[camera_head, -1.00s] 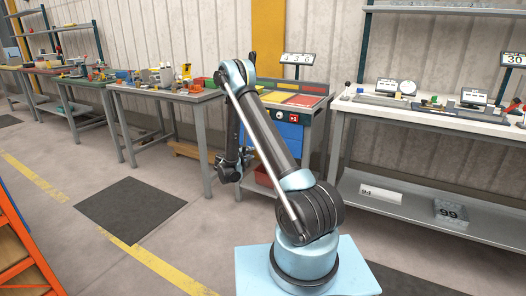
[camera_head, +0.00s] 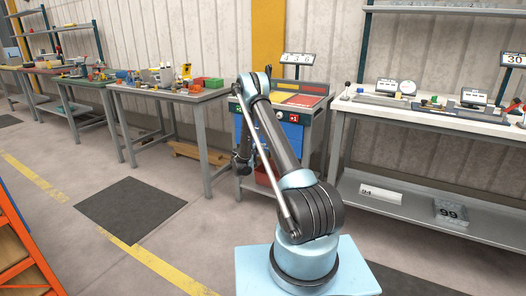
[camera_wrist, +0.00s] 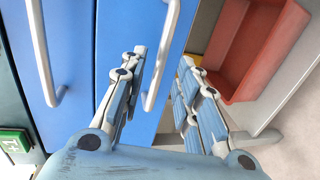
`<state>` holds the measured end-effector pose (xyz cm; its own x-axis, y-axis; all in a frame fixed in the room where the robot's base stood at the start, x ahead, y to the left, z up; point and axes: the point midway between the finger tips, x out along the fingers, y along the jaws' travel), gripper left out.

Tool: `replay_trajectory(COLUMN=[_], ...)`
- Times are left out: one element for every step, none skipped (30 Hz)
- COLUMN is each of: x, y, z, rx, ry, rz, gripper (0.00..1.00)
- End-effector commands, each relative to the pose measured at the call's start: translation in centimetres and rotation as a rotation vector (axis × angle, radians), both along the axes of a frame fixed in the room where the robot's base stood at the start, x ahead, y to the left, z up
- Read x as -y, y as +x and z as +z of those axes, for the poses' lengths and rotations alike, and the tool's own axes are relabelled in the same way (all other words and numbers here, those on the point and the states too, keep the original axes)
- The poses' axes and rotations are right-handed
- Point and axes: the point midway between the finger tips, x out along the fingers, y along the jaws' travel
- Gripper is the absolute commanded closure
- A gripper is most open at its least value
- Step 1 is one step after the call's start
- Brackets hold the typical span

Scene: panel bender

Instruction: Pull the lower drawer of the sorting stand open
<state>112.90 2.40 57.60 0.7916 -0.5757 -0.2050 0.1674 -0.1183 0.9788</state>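The sorting stand (camera_head: 300,112), with a blue front, stands behind my arm in the head view. In the wrist view its front appears turned sideways, with two blue drawer fronts side by side. The lower drawer (camera_wrist: 112,35) is the one nearer the red bin, and its pale bar handle (camera_wrist: 160,50) shows beside it. The upper drawer's handle (camera_wrist: 42,55) is farther left. My gripper (camera_wrist: 163,58) is open, with one finger on each side of the lower handle. I cannot tell whether either finger touches it. In the head view my arm hides most of the drawers.
A red bin (camera_wrist: 262,45) sits on the stand below the drawers. A workbench (camera_head: 165,92) with parts stands to the left, and a white-topped bench (camera_head: 440,115) to the right. The floor in front, with a dark mat (camera_head: 130,210), is clear.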

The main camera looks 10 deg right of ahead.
Motion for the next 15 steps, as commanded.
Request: replay_trajectory(x=[0.5,0.7,1.0,1.2,1.4,1.5,1.6,1.7,1.8,1.8,1.9,1.9,1.9,2.0,2.0], y=[0.6,0.9,1.3,1.5,1.8,2.0,2.2,2.3,2.5,2.6,2.6,2.7,2.7,2.7,2.7], z=[-0.2,-0.3,-0.4,-0.4,-0.5,-0.5,-0.6,-0.6,-0.6,-0.7,-0.7,-0.7,-0.7,-0.7,-0.7], rx=[0.0,0.0,0.0,0.0,-0.001,-0.001,0.0,0.0,0.0,0.0,0.0,0.0,0.0,0.0,0.0], ry=[0.0,0.0,0.0,0.0,0.0,0.0,0.0,0.0,0.0,0.0,0.0,0.0,0.0,0.0,0.0], rz=[-0.001,-0.001,-0.001,-0.002,-0.002,-0.001,-0.001,0.0,0.0,0.001,0.001,0.001,0.001,0.001,0.001], gripper=[0.7,0.7,0.7,0.7,0.7,0.7,0.7,0.7,0.7,0.7,0.7,0.7,0.7,0.7,0.7])
